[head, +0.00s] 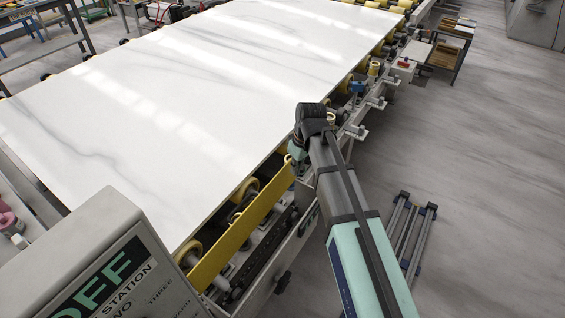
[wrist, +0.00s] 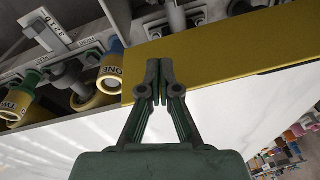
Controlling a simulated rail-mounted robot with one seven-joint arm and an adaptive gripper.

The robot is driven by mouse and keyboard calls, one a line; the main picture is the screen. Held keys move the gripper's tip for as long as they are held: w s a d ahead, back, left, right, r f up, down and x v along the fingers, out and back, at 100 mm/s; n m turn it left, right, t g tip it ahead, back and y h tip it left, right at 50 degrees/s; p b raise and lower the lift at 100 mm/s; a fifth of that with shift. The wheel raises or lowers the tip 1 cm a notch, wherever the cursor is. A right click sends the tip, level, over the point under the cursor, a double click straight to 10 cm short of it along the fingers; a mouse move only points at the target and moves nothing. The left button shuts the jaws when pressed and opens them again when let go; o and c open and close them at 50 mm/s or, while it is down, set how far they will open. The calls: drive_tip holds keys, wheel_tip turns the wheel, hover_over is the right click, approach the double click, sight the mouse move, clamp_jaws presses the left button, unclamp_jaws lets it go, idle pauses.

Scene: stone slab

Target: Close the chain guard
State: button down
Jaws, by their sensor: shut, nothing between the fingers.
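The chain guard appears to be the long yellow panel (head: 238,236) along the near right side of the conveyor in the head view. It stands tilted beside the rollers, and the chain (head: 262,250) shows uncovered outside it. In the wrist view the yellow panel (wrist: 235,45) fills the upper right. My gripper (wrist: 160,68) is shut and empty, its fingertips overlapping the panel's left end; I cannot tell whether they touch it. In the head view my gripper (head: 297,152) is at the panel's far end, partly hidden by my arm.
A large white marble slab (head: 170,100) lies on the conveyor's yellow rollers (wrist: 112,72). A grey station box (head: 100,265) stands at the near left. A blue-and-grey stand (head: 412,235) is on the floor to the right. Open floor (head: 480,180) lies further right.

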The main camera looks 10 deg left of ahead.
drive_tip(key=w+a+r+n, duration=0.2)
drive_tip(key=a+r+n, duration=0.1)
drive_tip(key=a+r, duration=0.5)
wheel_tip(320, 180, down, 8)
drive_tip(key=d+p, duration=0.2)
drive_tip(key=p, duration=0.2)
drive_tip(key=shift+s+d+t+y, duration=0.2)
drive_tip(key=shift+d+t+y, duration=0.15)
drive_tip(key=shift+t+y, duration=0.05)
drive_tip(key=shift+s, duration=0.1)
